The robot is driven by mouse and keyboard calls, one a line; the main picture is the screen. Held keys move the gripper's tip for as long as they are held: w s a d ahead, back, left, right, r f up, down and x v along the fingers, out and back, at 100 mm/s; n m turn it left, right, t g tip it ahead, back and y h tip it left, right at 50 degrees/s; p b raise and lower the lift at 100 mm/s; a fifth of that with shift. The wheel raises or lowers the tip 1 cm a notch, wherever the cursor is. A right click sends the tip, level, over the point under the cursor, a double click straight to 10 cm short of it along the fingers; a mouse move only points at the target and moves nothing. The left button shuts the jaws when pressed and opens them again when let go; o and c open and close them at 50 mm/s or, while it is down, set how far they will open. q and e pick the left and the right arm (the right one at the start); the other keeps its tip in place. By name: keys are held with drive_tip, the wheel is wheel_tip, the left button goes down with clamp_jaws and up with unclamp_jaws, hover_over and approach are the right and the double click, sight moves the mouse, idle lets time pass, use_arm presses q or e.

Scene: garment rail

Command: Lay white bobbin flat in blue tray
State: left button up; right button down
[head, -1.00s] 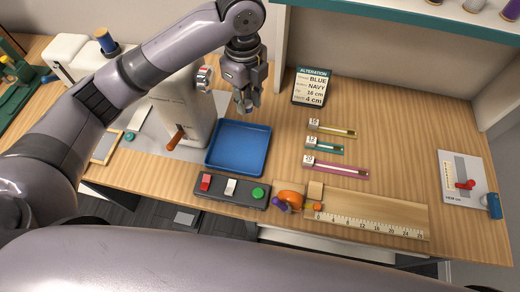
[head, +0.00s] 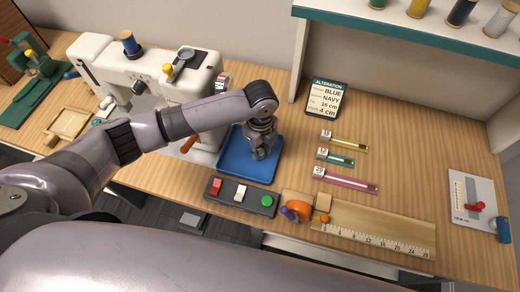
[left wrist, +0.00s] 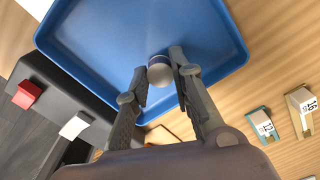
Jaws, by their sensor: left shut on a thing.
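The blue tray (head: 232,166) lies on the wooden bench in front of the sewing machine. My left gripper (head: 260,156) points down over the right part of the tray. I cannot tell whether the bobbin touches the floor. In the head view the gripper hides the bobbin. My right gripper is not in view.
A switch box (head: 240,196) with red, white and green buttons stands in front of the tray. The white sewing machine (head: 150,85) is behind and left. A ruler board (head: 375,228) and several coloured gauges (head: 348,142) lie to the right. The bench between gauges and slide card (head: 472,205) is clear.

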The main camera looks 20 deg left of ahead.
sight(260, 152)
use_arm(q)
drive_tip(key=shift+f, duration=0.65)
drive_tip(key=shift+f, duration=0.2)
drive_tip(key=o, duration=0.7)
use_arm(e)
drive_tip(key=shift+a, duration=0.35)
use_arm(q)
drive_tip(key=shift+r, duration=0.1)
wheel_tip(260, 152, up, 12)
drive_tip(key=shift+r+b, duration=0.15)
drive_tip(key=shift+b, duration=0.15)
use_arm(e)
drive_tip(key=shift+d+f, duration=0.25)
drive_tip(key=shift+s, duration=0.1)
